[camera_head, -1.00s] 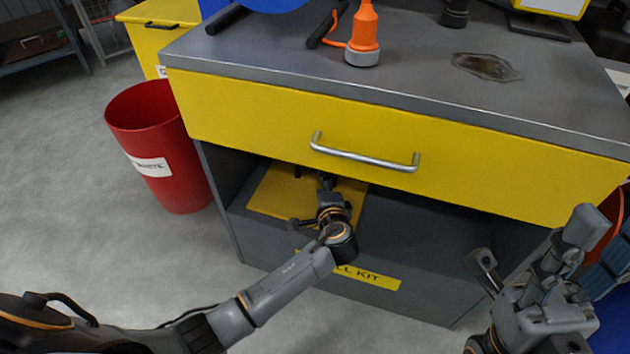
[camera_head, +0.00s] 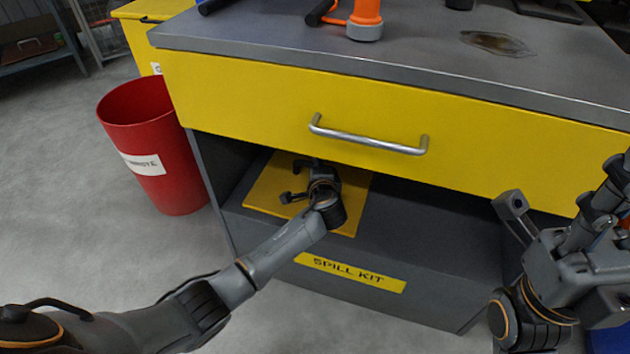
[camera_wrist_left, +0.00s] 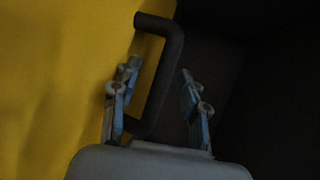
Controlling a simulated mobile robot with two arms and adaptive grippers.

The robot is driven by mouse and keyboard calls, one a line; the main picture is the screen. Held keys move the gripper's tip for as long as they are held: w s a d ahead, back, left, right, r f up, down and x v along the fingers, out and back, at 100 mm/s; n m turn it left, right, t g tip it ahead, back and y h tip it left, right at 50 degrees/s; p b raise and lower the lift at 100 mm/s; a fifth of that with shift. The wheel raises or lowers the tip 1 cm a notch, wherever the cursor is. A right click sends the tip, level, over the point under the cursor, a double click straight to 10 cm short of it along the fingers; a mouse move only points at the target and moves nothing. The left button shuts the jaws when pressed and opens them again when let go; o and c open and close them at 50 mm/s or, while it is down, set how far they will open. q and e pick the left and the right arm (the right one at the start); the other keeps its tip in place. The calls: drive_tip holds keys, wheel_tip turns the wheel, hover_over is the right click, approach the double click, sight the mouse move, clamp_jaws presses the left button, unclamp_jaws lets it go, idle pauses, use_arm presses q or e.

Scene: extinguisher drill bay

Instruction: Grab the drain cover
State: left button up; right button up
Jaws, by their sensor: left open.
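The drain cover looks to be the flat yellow panel (camera_head: 268,192) lying on the open shelf under the drawer. In the left wrist view the yellow panel (camera_wrist_left: 50,80) fills the left side, with a dark bar handle (camera_wrist_left: 168,75) at its edge. My left gripper (camera_head: 297,180) is inside the shelf over the panel. In the left wrist view its two fingers (camera_wrist_left: 158,88) are open, with the handle between them, nearer the left finger. Whether they touch it I cannot tell. My right gripper (camera_head: 567,188) is open and empty in front of the cabinet's right side.
The yellow drawer (camera_head: 400,125) with a metal bar handle (camera_head: 368,141) hangs just above the left arm. A "SPILL KIT" label (camera_head: 350,272) marks the shelf front. A red waste bin (camera_head: 155,150) stands left. An orange cone-shaped item (camera_head: 366,15) stands on the grey top.

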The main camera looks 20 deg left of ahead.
use_arm(q)
drive_tip(key=shift+c, duration=0.5)
clamp_jaws()
drive_tip(key=shift+r, duration=0.15)
drive_tip(key=shift+r, duration=0.15)
